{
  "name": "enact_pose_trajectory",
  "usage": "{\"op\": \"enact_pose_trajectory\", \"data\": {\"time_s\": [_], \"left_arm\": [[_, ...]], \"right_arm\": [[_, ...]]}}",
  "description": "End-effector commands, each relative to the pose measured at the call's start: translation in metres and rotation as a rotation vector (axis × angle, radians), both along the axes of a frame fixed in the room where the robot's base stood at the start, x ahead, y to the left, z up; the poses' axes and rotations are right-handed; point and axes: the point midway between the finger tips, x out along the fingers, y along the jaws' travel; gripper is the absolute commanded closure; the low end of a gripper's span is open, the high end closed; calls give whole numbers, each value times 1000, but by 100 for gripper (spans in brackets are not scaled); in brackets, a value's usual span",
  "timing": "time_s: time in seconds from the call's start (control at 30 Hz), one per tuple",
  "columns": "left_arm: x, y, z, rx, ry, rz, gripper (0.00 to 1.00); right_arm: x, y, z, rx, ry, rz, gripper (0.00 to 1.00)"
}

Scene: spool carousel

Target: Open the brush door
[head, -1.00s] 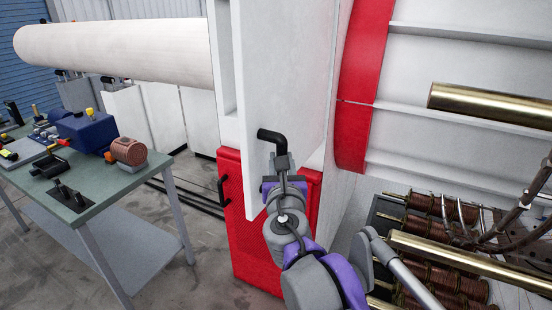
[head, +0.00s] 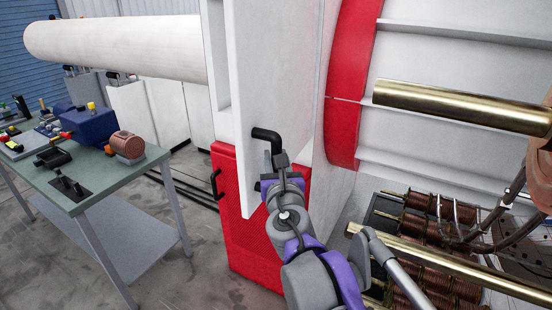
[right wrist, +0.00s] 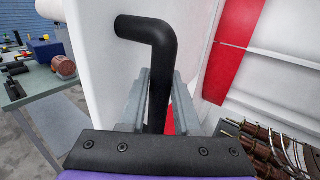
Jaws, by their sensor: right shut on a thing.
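The brush door (head: 275,70) is a tall white panel standing swung out from the machine, edge toward the left. Its black bent handle (head: 266,134) sticks out near the lower part of the panel. My right gripper (head: 280,160) is at the handle, and its fingers are shut around the handle's downward leg. In the right wrist view the black handle (right wrist: 155,70) runs down between the two grey fingers (right wrist: 152,100), with the white door behind it. My left gripper is not in view.
A green-topped workbench (head: 110,182) with tools and a copper spool (head: 127,145) stands at left. Brass bars (head: 455,104) and copper spools (head: 420,232) fill the right side. Grey floor lies between bench and machine.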

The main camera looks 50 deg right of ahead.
Motion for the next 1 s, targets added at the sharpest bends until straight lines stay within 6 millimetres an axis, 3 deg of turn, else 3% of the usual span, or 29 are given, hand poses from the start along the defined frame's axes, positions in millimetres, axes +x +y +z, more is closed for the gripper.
{"op": "enact_pose_trajectory", "data": {"time_s": [0.2,0.23,0.4,0.77,1.0], "left_arm": [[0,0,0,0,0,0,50],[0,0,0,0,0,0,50],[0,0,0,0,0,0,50],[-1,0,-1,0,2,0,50],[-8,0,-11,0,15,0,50]], "right_arm": [[0,0,0,0,0,1,100],[0,0,0,0,0,1,66],[0,0,0,0,0,1,39],[-3,3,0,0,1,2,39],[-30,26,-3,0,4,4,39]]}}
